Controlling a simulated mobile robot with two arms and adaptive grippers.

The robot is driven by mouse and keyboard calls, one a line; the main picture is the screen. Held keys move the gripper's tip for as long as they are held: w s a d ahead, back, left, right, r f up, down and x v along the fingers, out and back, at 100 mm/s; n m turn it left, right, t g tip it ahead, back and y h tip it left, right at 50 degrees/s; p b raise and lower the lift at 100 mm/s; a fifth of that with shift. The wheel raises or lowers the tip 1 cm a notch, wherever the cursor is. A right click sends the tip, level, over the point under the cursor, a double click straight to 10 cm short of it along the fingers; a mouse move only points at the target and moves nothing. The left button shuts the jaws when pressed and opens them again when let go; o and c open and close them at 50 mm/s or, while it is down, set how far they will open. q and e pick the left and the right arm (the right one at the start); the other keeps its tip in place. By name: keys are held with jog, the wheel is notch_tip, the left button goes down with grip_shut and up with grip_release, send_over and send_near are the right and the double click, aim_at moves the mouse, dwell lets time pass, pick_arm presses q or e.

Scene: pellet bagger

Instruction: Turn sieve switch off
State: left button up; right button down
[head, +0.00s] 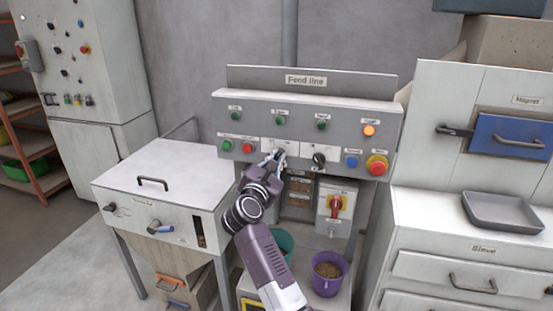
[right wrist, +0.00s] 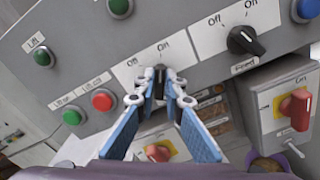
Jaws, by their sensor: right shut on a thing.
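The Feed line panel (head: 305,110) carries two rotary switches, each on a white plate marked Off and On. My right gripper (head: 276,156) is at the left plate, and its fingers are shut on that switch's dark knob (right wrist: 161,69). The fingers hide most of the knob and the name below it, so I cannot read which switch it is or tell its setting. The other dark knob (head: 319,159) stands free to the right; it also shows in the right wrist view (right wrist: 246,41). My left gripper is not in view.
Green and red buttons (head: 248,148) sit left of the held switch. A blue button (head: 351,161) and a red emergency stop (head: 377,166) sit right. Below are a red-yellow switch (head: 336,205) and a purple bucket (head: 328,274). A cabinet labelled Sieve (head: 440,235) stands right.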

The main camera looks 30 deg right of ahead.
jog(key=n+p, duration=0.2)
jog(key=n, duration=0.1)
jog(key=n+p, duration=0.1)
jog(key=n, duration=0.2)
jog(key=shift+w+a+r+p, duration=0.1)
jog(key=shift+a+r+p, duration=0.05)
jog(key=shift+p, duration=0.2)
pick_arm(q)
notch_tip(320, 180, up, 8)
jog(key=p, duration=0.4)
pick_arm(e)
jog(key=shift+w+a+f+n, duration=0.1)
jog(key=shift+n, duration=1.4)
jog(key=shift+f+n, duration=0.1)
jog(key=shift+n, duration=1.4)
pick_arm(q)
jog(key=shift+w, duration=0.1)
pick_arm(e)
jog(key=c, duration=2)
grip_release()
jog(key=shift+c, duration=0.2)
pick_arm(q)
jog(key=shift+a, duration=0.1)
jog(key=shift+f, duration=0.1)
